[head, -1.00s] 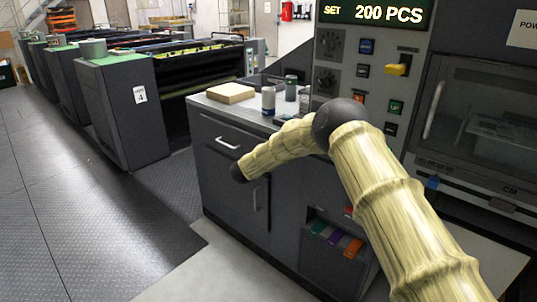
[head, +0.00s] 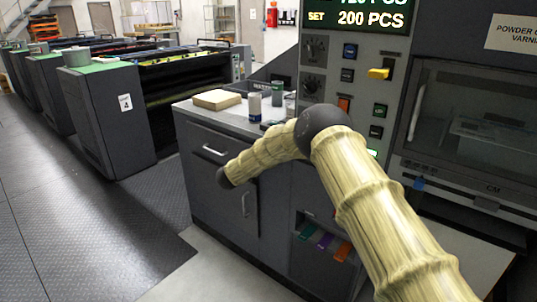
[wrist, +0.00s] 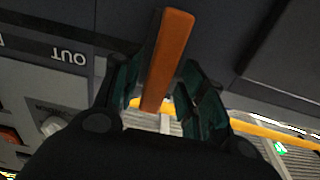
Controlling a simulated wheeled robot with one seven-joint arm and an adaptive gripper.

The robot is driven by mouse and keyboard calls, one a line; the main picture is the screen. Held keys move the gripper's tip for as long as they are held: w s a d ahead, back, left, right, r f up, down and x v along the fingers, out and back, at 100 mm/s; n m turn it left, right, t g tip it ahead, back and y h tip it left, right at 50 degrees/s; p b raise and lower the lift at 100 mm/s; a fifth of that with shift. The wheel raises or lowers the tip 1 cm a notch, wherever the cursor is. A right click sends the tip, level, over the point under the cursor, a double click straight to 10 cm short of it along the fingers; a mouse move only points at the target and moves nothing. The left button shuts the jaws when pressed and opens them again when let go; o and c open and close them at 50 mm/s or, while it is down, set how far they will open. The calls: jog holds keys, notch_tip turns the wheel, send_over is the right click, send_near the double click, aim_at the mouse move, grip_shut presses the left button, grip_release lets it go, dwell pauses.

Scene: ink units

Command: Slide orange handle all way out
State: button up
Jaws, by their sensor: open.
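The orange handle (head: 343,251) is the rightmost of three coloured handles low on the dark cabinet front in the head view. In the wrist view the orange handle (wrist: 170,55) is a long bar between the two dark green fingers. My gripper (wrist: 160,75) is open, with one finger on each side of the handle and gaps visible. The handle does not look clamped.
A purple handle (head: 324,241) and a green handle (head: 307,231) sit left of the orange one. The counter (head: 228,116) above holds a pale block (head: 217,99) and cans. A machine with a window (head: 490,130) stands at right. Bare floor lies at lower left.

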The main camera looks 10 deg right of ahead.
jog(key=v, duration=1.2)
jog(key=s+d+f+n+y+p, duration=0.2)
jog(key=s+f+n+y, duration=0.15)
jog(key=s+f, duration=0.5)
jog(key=s+d+f+n+g+y+p, duration=0.15)
jog(key=s+f+y, duration=0.25)
jog(key=s+f, duration=0.5)
jog(key=s+d+f+n+y+p, duration=0.1)
jog(key=s+d+f+n+y, duration=0.2)
jog(key=s+f, duration=0.55)
jog(key=s+d+f+n+g+y+p, duration=0.1)
jog(key=s+d+f+g, duration=0.15)
jog(key=s, duration=0.85)
jog(key=s+d+f+n+g+y+p, duration=0.1)
jog(key=s+f+g+y, duration=0.2)
jog(key=s, duration=0.7)
jog(key=s+d+r+g, duration=0.1)
jog(key=s+g, duration=0.1)
jog(key=s, duration=0.8)
jog(key=s+d+r+g+p, duration=0.1)
jog(key=s+d+g, duration=0.1)
jog(key=s, duration=0.7)
jog(key=shift+s+m+g+h, duration=0.3)
jog(key=shift+s+g+h, duration=0.05)
jog(key=shift+g, duration=0.05)
jog(key=shift+d, duration=0.1)
